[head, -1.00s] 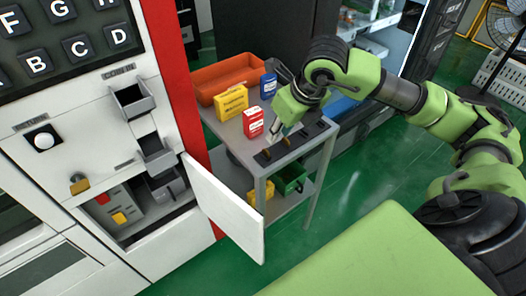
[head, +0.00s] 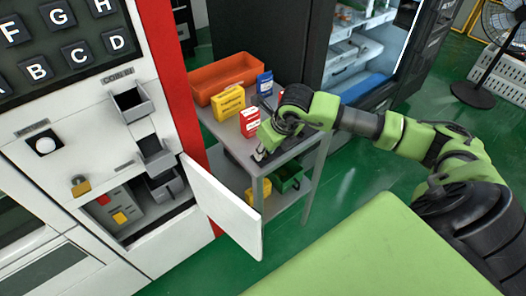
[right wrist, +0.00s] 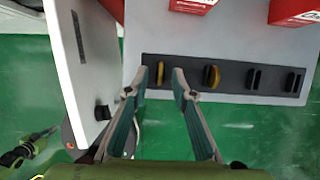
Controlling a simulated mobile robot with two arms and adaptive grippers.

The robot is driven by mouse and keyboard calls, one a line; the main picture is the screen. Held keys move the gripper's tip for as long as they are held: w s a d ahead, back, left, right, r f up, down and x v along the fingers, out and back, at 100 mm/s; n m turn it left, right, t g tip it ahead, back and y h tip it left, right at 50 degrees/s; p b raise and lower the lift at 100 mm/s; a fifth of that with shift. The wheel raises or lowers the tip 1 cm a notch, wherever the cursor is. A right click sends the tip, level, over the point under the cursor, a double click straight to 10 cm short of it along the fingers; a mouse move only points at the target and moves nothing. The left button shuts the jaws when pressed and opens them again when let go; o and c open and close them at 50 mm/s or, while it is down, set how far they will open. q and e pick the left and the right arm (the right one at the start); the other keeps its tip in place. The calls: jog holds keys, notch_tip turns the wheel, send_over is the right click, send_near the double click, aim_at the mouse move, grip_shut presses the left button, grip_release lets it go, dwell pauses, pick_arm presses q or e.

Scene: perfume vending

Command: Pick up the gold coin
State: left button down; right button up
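In the right wrist view, a gold coin (right wrist: 160,75) stands upright on edge at the left end of a dark slotted holder (right wrist: 232,82). A second gold coin (right wrist: 211,77) stands in the slot to its right. My right gripper (right wrist: 159,72) is open, with its fingertips on either side of the left coin and a gap to it. In the head view my right gripper (head: 260,155) is over the holder at the table's front edge, and hides the coins. What looks like my left gripper (right wrist: 45,133) is small at the left of the right wrist view; its opening is unclear.
The grey table (head: 222,129) also bears a red box (head: 250,122), a yellow box (head: 228,103), a blue box (head: 265,84) and an orange bin (head: 212,82). The open white door (head: 222,205) of the vending machine (head: 60,150) stands close left of the gripper.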

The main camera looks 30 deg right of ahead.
grip_shut()
jog(key=shift+r, duration=0.15)
